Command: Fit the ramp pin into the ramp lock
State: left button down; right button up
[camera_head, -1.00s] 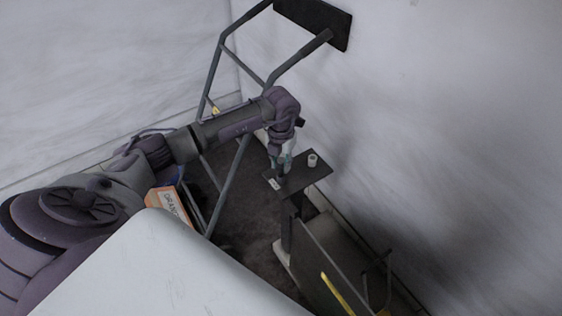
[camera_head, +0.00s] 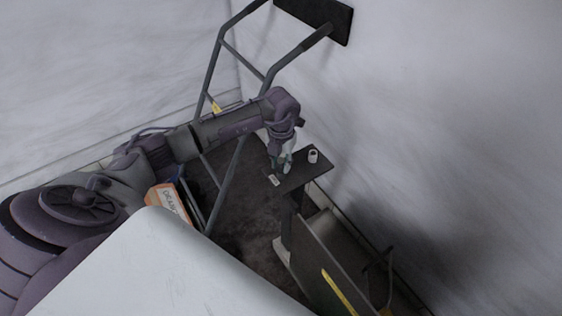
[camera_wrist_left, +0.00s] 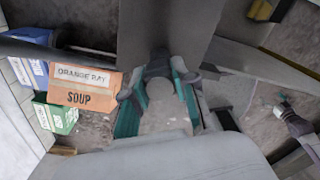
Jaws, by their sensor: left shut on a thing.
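My left gripper (camera_head: 281,166) points down over a small dark plate (camera_head: 318,166) on a post, near the plate's left end. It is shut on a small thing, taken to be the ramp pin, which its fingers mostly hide. A short pale cylinder (camera_head: 313,156) stands upright on the plate, right of the gripper and apart from it. In the left wrist view the teal-edged fingers of my left gripper (camera_wrist_left: 160,100) show close up. I cannot make out the ramp lock for certain. A small teal-tipped shape at the right of that view may be my right gripper (camera_wrist_left: 285,106).
A dark ramp panel (camera_head: 325,260) with a yellow stripe is below the plate. An orange soup box (camera_wrist_left: 88,85) is at the left, beside blue and green boxes. A white wall rises close at the right.

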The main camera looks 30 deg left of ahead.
aim_at(281, 161)
pick_arm(q)
jog(key=shift+f, duration=0.3)
jog(key=c, duration=0.8)
grip_release()
jog(key=shift+c, duration=0.2)
jog(key=shift+r, duration=0.1)
notch_tip(281, 161, up, 12)
